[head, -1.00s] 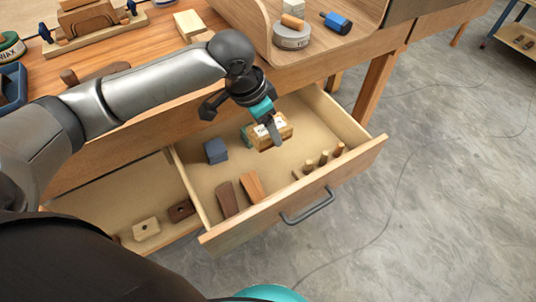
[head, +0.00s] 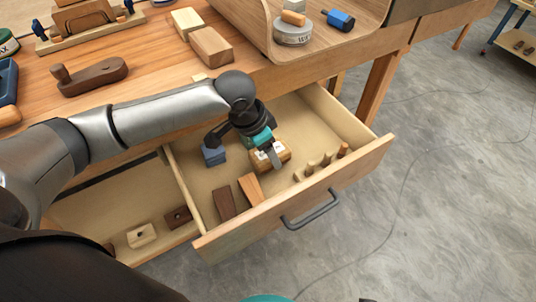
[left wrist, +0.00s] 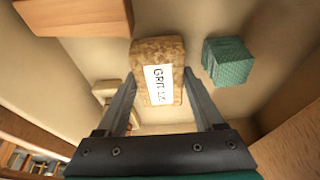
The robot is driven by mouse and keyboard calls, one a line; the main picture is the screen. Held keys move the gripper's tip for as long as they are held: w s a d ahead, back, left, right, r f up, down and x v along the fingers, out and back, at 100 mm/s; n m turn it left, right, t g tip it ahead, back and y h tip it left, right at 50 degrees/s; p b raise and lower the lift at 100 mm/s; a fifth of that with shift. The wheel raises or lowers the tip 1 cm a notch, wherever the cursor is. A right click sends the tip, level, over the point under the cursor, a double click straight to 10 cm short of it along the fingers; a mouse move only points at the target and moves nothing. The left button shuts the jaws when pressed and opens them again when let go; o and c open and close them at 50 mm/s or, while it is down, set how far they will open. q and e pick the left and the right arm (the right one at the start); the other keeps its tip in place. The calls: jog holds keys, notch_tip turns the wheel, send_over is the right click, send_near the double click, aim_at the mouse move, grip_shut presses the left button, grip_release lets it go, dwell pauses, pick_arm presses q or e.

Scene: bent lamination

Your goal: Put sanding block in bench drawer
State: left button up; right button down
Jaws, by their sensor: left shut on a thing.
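The sanding block (head: 284,152) is a tan, cork-like block with a white label; the left wrist view shows it (left wrist: 172,95) with "GRIT" lettering. My left gripper (head: 272,156) is shut on it, with a finger on each side in the left wrist view (left wrist: 160,88). The block is inside the open bench drawer (head: 357,160), low over its floor; I cannot tell whether it touches the floor. The gripper hides part of it in the head view.
The drawer holds a blue block (head: 213,156), two wooden pieces (head: 224,203) (head: 251,188) and several pegs (head: 326,159). A teal block (left wrist: 228,62) is beside the sanding block. The workbench top (head: 150,50) has wood blocks and a plane-like tool (head: 92,77).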

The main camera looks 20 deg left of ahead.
pick_arm(q)
jog(key=shift+f, duration=0.45)
pick_arm(e)
jog(key=shift+w+a+r, duration=0.15)
jog(key=shift+r, duration=0.35)
pick_arm(q)
jog(key=shift+f, duration=0.15)
pick_arm(e)
jog(key=shift+f, duration=0.1)
pick_arm(q)
jog(key=o, duration=1.4)
pick_arm(e)
jog(key=shift+f, duration=0.1)
